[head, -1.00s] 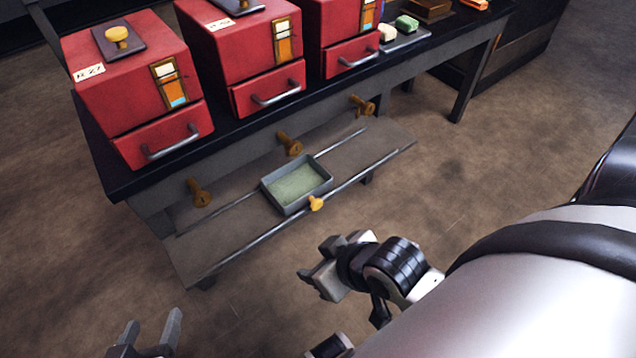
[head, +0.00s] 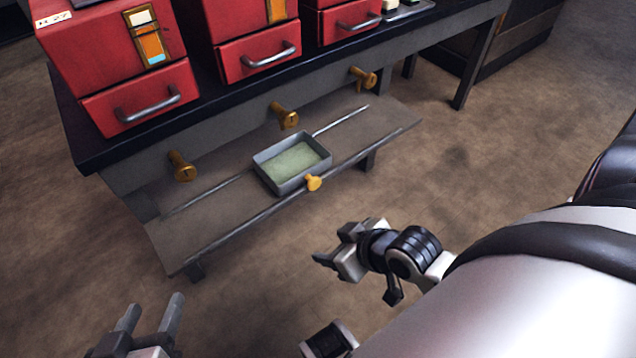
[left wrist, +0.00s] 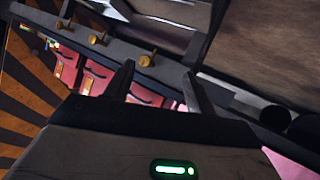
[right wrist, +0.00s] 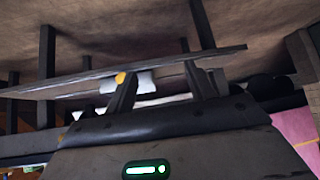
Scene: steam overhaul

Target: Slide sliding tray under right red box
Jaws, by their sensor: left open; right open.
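The sliding tray (head: 297,181), a shallow grey box with a green inside and a yellow knob (head: 313,183) in front, sits on the rails of a low shelf (head: 220,218), roughly below the middle red box (head: 258,65). The right red box (head: 350,22) stands farther right on the bench, its top cut off. My right gripper (head: 335,245) is open and empty, in front of the shelf, nearer me than the tray. In the right wrist view the knob (right wrist: 121,78) shows by a fingertip, apparently beyond it. My left gripper (head: 152,305) is open and empty at lower left.
The left red box (head: 140,100) stands on the dark bench top. Several brass knobs, one of them the middle knob (head: 285,115), stick out from the bench front above the shelf. The rails (head: 340,122) are clear right of the tray. The floor (head: 520,160) at right is open.

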